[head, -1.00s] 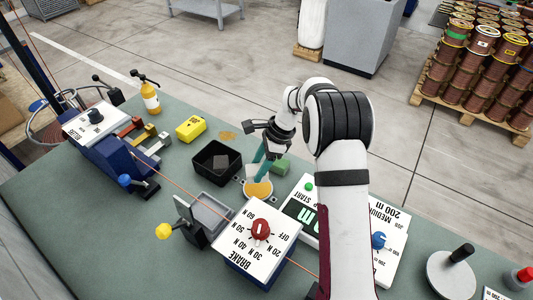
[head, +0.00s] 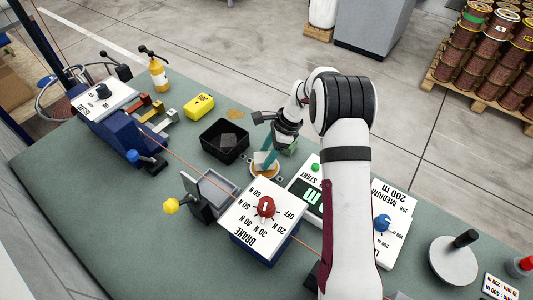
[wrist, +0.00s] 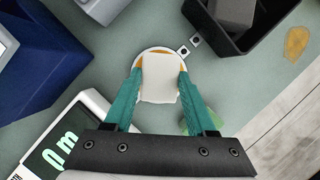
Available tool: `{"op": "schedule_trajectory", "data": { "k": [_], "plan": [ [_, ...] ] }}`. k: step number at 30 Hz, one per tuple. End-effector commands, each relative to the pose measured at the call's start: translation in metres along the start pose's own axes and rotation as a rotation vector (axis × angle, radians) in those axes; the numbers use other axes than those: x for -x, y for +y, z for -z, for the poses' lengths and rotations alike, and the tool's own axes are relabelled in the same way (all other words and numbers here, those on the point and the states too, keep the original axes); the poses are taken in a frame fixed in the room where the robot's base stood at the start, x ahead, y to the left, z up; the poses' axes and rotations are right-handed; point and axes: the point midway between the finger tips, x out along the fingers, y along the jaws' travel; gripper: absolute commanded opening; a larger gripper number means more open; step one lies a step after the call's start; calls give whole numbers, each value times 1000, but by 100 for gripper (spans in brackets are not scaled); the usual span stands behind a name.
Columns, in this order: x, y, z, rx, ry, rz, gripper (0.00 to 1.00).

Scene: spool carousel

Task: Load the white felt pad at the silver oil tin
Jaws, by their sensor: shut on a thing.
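The white felt pad (wrist: 158,78) is held between the teal fingers of my gripper (wrist: 161,85) in the wrist view. The pad is over the round silver oil tin (wrist: 140,60), which has amber oil inside, and covers much of its opening. Whether the pad touches the oil cannot be told. In the head view my gripper (head: 265,160) points down at the tin (head: 263,177), with the pale pad (head: 262,158) between its fingers.
A black open box (head: 212,150) with a grey piece inside stands left of the tin. A green block (head: 289,148) is close behind my gripper. The white brake box (head: 262,222) and a display panel (head: 306,190) stand in front. A yellow block (head: 199,106) is farther back.

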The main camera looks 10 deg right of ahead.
Motion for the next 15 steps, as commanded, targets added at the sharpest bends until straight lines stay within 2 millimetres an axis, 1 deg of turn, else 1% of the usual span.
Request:
{"op": "schedule_trajectory", "data": {
  "k": [15],
  "plan": [
    [-5,0,2,0,0,0,12]
  ]
}}
